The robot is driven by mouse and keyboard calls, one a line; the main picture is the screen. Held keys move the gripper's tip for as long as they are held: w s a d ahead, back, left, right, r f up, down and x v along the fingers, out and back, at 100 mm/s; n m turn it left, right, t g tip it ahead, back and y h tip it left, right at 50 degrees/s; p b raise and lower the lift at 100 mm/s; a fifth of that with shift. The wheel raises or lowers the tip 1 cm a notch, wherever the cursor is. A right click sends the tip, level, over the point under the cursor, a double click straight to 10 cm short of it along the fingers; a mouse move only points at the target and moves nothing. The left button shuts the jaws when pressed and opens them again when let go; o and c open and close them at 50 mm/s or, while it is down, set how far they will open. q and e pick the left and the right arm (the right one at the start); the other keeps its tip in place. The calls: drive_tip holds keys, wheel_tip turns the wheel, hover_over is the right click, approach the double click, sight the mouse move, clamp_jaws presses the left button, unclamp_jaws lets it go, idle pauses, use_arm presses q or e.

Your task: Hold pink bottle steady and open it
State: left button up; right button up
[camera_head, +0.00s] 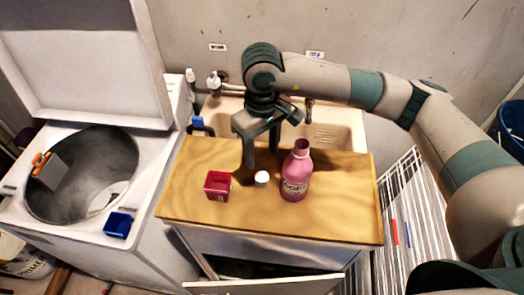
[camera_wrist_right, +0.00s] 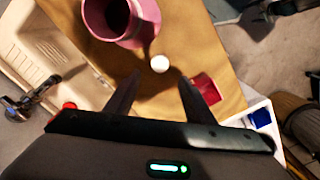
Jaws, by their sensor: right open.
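The pink bottle (camera_head: 296,172) stands upright on the wooden board (camera_head: 210,155), and its mouth looks open and uncapped. It also shows from above in the right wrist view (camera_wrist_right: 122,18). A small white cap-like piece (camera_head: 262,178) lies on the board just left of the bottle; the right wrist view shows it too (camera_wrist_right: 159,63). My right gripper (camera_head: 261,158) is open and empty, pointing down above the board, behind the white piece and left of the bottle. In the right wrist view, the white piece appears between and beyond the fingertips (camera_wrist_right: 160,77). My left gripper is out of view.
A small red box (camera_head: 217,185) sits on the board left of the white piece. A sink (camera_head: 335,130) lies behind the board. A white drying rack (camera_head: 402,215) is at right.

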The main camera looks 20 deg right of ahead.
drive_tip(key=shift+r, duration=0.85)
